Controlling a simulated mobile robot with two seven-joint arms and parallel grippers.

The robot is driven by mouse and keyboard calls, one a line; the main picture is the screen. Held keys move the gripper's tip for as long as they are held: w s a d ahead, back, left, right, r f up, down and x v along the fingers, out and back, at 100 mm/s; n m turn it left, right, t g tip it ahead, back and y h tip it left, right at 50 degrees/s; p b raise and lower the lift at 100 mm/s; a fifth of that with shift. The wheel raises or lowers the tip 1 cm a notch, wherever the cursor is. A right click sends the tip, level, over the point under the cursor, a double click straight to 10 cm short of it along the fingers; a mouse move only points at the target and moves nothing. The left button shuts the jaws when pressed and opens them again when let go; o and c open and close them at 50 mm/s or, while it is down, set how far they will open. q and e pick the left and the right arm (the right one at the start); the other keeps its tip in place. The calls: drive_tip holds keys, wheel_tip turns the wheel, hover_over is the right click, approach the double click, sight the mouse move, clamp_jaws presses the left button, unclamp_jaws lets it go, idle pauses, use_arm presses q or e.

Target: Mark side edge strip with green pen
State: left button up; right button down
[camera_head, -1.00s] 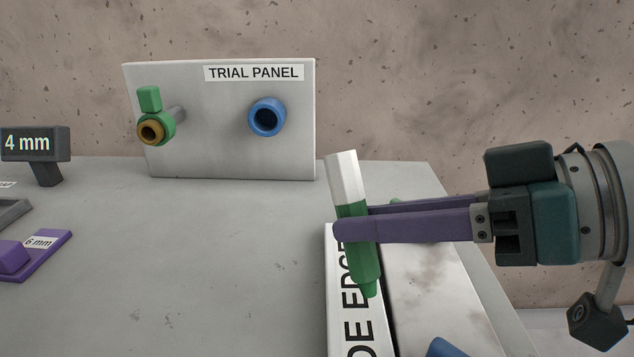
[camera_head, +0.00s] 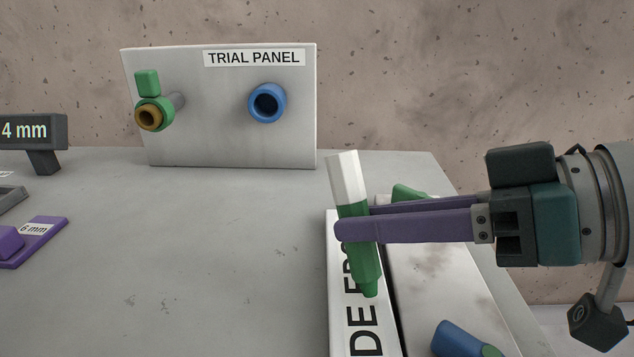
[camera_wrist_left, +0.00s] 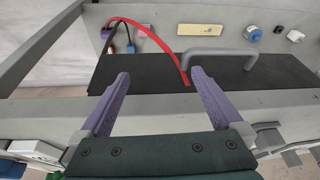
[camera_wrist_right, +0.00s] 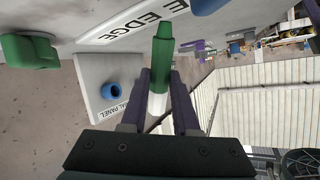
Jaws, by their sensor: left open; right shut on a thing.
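My right gripper (camera_head: 358,222) is shut on the green pen (camera_head: 361,262), which has a white upper part and a green lower part. The pen is nearly upright, with its tip down, in front of or over the white side edge strip (camera_head: 342,312), whose black lettering is partly hidden. I cannot tell whether the tip touches the strip. In the right wrist view the pen (camera_wrist_right: 162,62) sits between the purple fingers with its green end toward the strip (camera_wrist_right: 115,36). My left gripper (camera_wrist_left: 155,82) is open and empty, seen only in the left wrist view.
A trial panel (camera_head: 215,130) stands at the back with a green-and-brass fitting (camera_head: 150,115) and a blue ring (camera_head: 267,103). Blue (camera_head: 458,338) and green (camera_head: 408,193) pieces lie right of the strip. A 4 mm sign (camera_head: 30,131) and purple 6 mm block (camera_head: 35,238) are at left. The middle slab is clear.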

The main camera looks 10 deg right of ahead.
sight(358, 170)
drive_tip(key=shift+f+b, duration=0.55)
drive_tip(key=shift+f, duration=0.05)
idle(1.1)
drive_tip(key=shift+w, duration=0.25)
drive_tip(key=shift+w+a+r, duration=0.1)
drive_tip(key=shift+w+a, duration=0.05)
drive_tip(key=shift+w, duration=0.15)
idle(0.8)
drive_tip(key=shift+w, duration=0.3)
idle(0.4)
drive_tip(key=shift+w+a+b, duration=0.15)
drive_tip(key=shift+w+b, duration=0.2)
idle(0.5)
drive_tip(key=shift+w+a, duration=0.15)
drive_tip(key=shift+w, duration=0.4)
idle(0.5)
wheel_tip(358, 170, up, 7)
drive_tip(key=p, duration=0.6)
idle(0.3)
